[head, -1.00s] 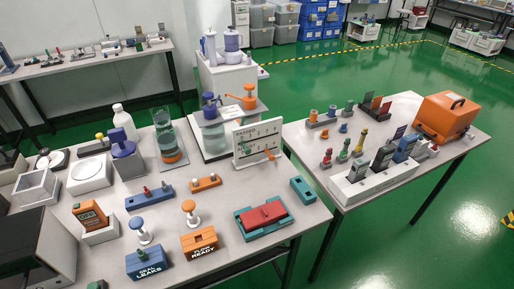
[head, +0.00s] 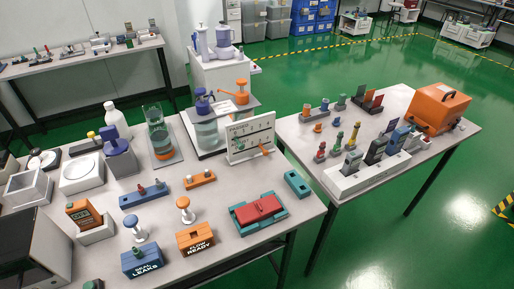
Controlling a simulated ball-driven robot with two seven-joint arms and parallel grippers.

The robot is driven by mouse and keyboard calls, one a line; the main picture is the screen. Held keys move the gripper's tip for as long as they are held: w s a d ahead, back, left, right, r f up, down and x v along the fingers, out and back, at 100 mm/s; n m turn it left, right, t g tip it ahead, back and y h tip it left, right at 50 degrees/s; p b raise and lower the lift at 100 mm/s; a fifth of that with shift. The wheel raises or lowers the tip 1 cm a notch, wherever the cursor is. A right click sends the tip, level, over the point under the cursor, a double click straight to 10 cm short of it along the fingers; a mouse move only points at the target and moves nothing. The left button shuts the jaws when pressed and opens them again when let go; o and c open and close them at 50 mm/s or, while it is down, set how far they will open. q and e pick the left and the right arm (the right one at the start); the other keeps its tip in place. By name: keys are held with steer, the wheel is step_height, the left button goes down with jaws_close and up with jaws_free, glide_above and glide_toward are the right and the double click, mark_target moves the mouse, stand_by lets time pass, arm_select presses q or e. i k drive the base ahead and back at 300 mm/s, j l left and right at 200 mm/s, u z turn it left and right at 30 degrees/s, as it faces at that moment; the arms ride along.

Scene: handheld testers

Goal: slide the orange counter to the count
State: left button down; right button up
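A white upright board (head: 234,152) with a printed scale stands near the back right of the near table. An orange counter (head: 265,150) sits low at its right part. A green counter (head: 239,142) shows at its left part. The numbers and the lettering on the board are too small to read surely. Neither of my grippers shows in the head view.
Left of the board are glass vessels with blue and orange pump tops (head: 242,86). In front lie a teal tray with a red block (head: 258,208), an orange "FLOW READY" box (head: 196,239) and a blue "SEAL LEAKS" box (head: 142,261). A second table with an orange case (head: 438,107) stands right.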

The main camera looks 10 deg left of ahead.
mark_target(265, 153)
steer(key=k+u, duration=0.2)
steer(key=u, duration=0.2)
steer(key=k+u, duration=0.2)
steer(key=u, duration=0.2)
steer(key=k+u, duration=0.25)
steer(key=u, duration=0.15)
